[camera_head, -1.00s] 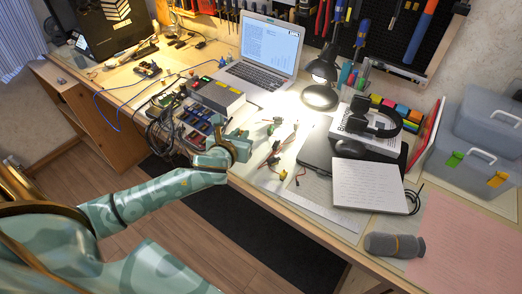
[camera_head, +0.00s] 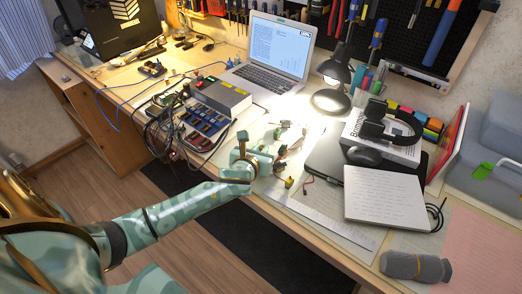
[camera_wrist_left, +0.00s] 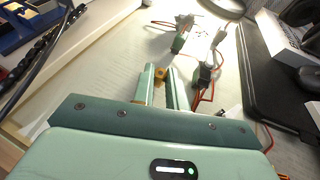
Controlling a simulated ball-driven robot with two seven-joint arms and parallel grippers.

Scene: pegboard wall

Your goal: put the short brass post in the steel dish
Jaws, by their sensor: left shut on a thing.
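My left gripper (camera_head: 267,161) is over the front part of the desk, beside the loose wired parts. In the left wrist view its two pale green fingers (camera_wrist_left: 160,88) are close together, shut on a small brass-coloured piece, which I take to be the short brass post (camera_wrist_left: 160,74). Only the post's upper part shows between the fingertips. In the head view the post is hidden by the gripper. I cannot make out the steel dish in either view. My right gripper is not in view.
Wired parts (camera_head: 283,150) lie just beyond the gripper. A power supply box (camera_head: 221,95) and cables are to its left, with a laptop (camera_head: 270,50) behind. A lamp (camera_head: 336,72), headphones (camera_head: 388,120), notebook (camera_head: 385,195) and grey roll (camera_head: 415,267) are to the right.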

